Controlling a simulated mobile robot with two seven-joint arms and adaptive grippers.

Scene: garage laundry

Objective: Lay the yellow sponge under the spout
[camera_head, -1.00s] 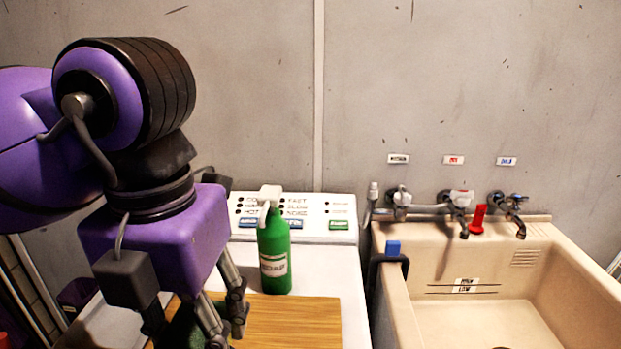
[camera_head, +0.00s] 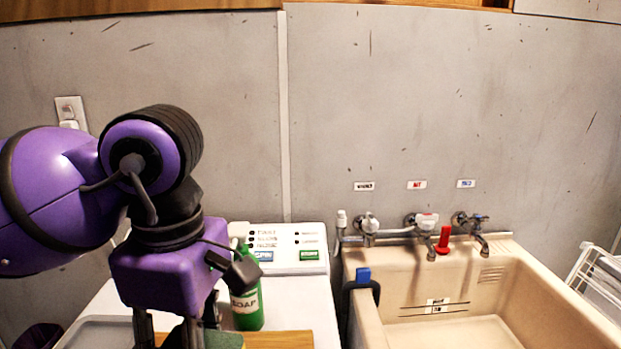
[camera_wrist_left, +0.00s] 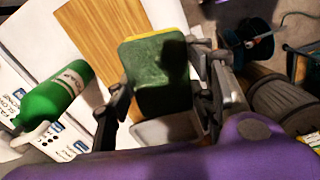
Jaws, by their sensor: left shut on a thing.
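My left gripper (camera_head: 180,333) is shut on the yellow sponge (camera_wrist_left: 158,75). The left wrist view shows the sponge's dark green face, with a yellow edge along its top, between the two fingers. In the head view only a green part of the sponge (camera_head: 222,340) shows at the bottom edge, beside the wooden board. Three taps stand along the back of the sink: a left spout (camera_head: 368,230), a middle spout (camera_head: 430,243) and a right spout (camera_head: 479,240). The sink (camera_head: 555,290) is to the right of my gripper. My right gripper is not in view.
A green soap bottle (camera_head: 248,308) stands on the white washing machine (camera_head: 312,318), partly behind my gripper. A wooden board (camera_head: 280,340) lies on the machine. A red thing (camera_head: 443,239) stands between the middle and right taps. A blue-topped dark thing (camera_head: 363,276) hangs on the sink's left wall.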

